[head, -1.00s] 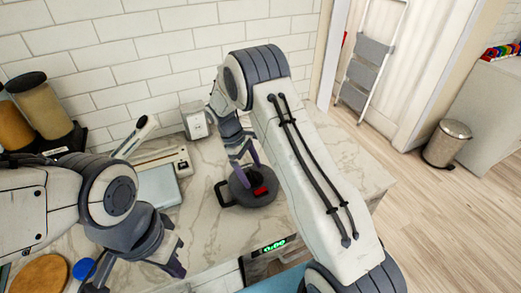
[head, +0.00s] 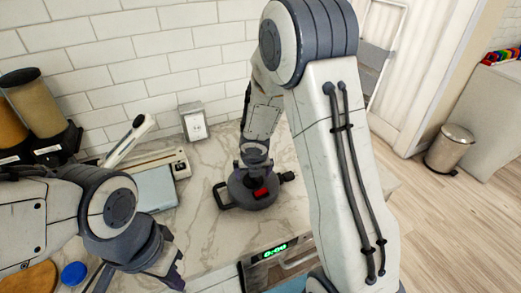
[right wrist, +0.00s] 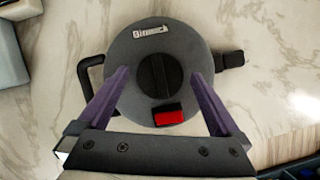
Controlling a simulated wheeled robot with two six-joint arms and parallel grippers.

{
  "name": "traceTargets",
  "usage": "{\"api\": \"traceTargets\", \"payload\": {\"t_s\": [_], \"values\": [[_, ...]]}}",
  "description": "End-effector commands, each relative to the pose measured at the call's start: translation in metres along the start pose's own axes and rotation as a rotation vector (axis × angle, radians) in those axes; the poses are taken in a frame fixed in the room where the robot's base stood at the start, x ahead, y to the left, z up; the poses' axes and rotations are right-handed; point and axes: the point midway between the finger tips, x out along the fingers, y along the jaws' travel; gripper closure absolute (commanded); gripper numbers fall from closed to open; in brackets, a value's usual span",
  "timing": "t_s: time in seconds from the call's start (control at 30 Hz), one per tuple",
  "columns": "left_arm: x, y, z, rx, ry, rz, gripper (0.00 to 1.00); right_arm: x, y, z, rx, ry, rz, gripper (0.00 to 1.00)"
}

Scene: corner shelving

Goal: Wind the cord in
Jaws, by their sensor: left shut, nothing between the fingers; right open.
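The cord reel (head: 240,190) is a round dark grey drum lying flat on the marble counter. In the right wrist view the reel (right wrist: 135,85) has a ridged black centre knob (right wrist: 160,75), a red switch (right wrist: 168,114), a handle on the left and a black plug (right wrist: 231,59) close against its right side. No length of cord shows outside it. My right gripper (right wrist: 160,73) is open above the reel, its purple fingers on either side of the knob and apart from it. My left gripper (head: 173,277) is shut and empty, at the lower left.
A grey-blue flat-topped device (head: 155,188) lies left of the reel, with a small white box (head: 193,121) by the tiled wall. Canisters (head: 35,102) stand at the back left. An appliance with a green display (head: 275,250) is in front. Counter around the reel is bare.

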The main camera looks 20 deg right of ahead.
Motion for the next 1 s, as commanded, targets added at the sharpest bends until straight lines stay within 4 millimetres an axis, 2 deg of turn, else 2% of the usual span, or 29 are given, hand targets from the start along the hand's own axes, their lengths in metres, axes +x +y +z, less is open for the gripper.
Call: {"api": "traceTargets", "payload": {"t_s": [0.03,0.13,0.37,0.7,0.9,0.97,1.0], "values": [[-0.009,0.001,-0.001,0.0,0.0,0.0,1.0,-0.004,-0.003,0.001,-0.071,0.003,0.03,0.0],[-0.015,0.001,-0.001,0.0,0.0,0.0,1.0,-0.004,-0.003,0.001,-0.176,0.004,0.073,0.0],[-0.018,0.001,-0.001,0.0,0.0,0.0,1.0,-0.002,-0.002,0.001,-0.235,0.003,0.098,0.0],[-0.07,0.005,-0.004,0.0,0.0,0.0,1.0,-0.007,-0.005,0.004,-0.578,0.004,0.241,0.0],[-0.096,0.007,-0.005,0.0,0.0,0.0,1.0,-0.006,-0.005,0.004,-0.726,0.003,0.303,0.0],[-0.103,0.007,-0.006,0.0,0.0,0.0,1.0,-0.006,-0.006,0.005,-0.764,0.002,0.316,0.0],[-0.099,0.007,-0.005,0.0,0.001,0.0,1.0,-0.012,-0.008,0.006,-0.76,-0.003,0.313,0.0]]}}
